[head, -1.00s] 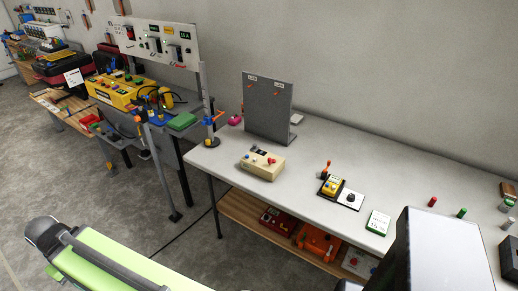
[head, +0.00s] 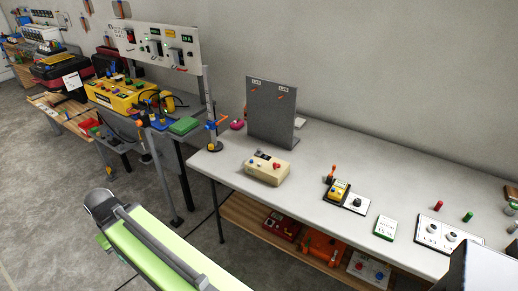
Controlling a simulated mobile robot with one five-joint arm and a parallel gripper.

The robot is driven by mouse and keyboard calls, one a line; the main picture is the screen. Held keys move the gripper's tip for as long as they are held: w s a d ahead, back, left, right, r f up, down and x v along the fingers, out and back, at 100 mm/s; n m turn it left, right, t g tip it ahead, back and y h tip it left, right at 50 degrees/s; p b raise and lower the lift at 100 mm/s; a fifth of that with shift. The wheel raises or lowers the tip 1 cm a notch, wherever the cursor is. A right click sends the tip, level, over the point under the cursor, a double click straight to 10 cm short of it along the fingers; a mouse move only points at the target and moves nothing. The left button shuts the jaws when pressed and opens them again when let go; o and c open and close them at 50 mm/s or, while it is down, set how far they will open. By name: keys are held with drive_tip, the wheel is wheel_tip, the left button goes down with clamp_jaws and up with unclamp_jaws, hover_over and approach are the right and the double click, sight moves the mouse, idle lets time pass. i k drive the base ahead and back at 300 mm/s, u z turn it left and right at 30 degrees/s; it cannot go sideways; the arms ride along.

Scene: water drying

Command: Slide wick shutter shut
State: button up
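I cannot pick out the wick shutter for sure in the head view. My gripper is not visible.
A grey upright panel (head: 271,115) with two orange hooks stands at the table's back left. A green-edged white card (head: 385,228) and a two-knob white plate (head: 438,236) lie farther right. A wooden lower shelf (head: 238,217) holds red and orange devices. A yellow control box (head: 125,95) stands far left.

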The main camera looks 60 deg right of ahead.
sight(258, 153)
drive_tip(key=z, duration=0.1)
drive_tip(key=i, duration=1)
drive_tip(key=u, duration=0.1)
